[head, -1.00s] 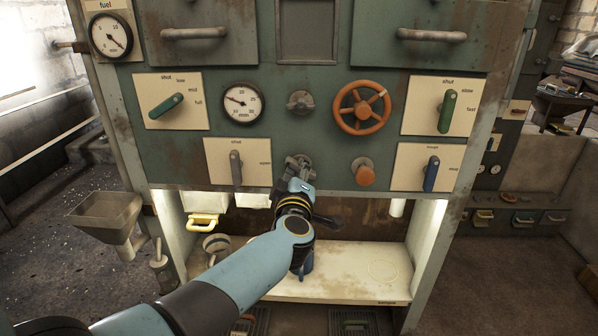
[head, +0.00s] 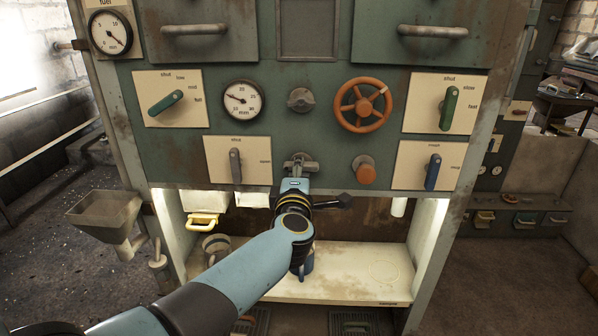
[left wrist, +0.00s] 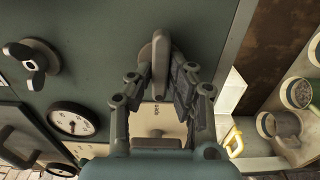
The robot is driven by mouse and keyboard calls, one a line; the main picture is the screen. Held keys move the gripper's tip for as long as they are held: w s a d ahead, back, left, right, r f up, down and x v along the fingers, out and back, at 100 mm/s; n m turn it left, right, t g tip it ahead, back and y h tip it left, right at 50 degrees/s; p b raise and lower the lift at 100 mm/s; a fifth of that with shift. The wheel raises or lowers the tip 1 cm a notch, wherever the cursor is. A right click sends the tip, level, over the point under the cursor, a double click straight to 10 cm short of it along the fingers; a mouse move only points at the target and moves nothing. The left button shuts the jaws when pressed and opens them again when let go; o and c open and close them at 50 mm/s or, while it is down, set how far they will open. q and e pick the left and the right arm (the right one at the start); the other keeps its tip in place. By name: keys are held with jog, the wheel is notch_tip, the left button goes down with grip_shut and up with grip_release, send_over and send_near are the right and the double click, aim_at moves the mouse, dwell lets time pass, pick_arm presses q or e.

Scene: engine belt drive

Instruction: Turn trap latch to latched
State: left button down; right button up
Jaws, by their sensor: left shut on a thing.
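A grey metal latch handle (head: 300,159), taken as the trap latch, is on the green panel, right of the small shut/open lever plate. No label for it can be read. My left gripper (head: 297,174) is at the handle from below and hides part of it in the head view. In the left wrist view the left gripper (left wrist: 160,76) has its fingers on both sides of the grey handle (left wrist: 160,55) and is shut on it. My right gripper is not in view.
A wing knob (head: 301,100) is above the latch, an orange handwheel (head: 363,106) above right, and an orange knob (head: 364,171) close to the right. A lever (head: 236,166) stands to the left. A lit shelf (head: 345,272) lies below.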

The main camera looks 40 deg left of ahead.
pick_arm(q)
jog(key=shift+f, duration=0.1)
jog(key=c, duration=1.3)
grip_release()
jog(key=shift+o, duration=0.2)
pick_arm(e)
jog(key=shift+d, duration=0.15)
pick_arm(q)
jog(key=shift+s, duration=0.1)
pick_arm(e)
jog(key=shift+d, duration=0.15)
pick_arm(q)
jog(key=v, duration=1.2)
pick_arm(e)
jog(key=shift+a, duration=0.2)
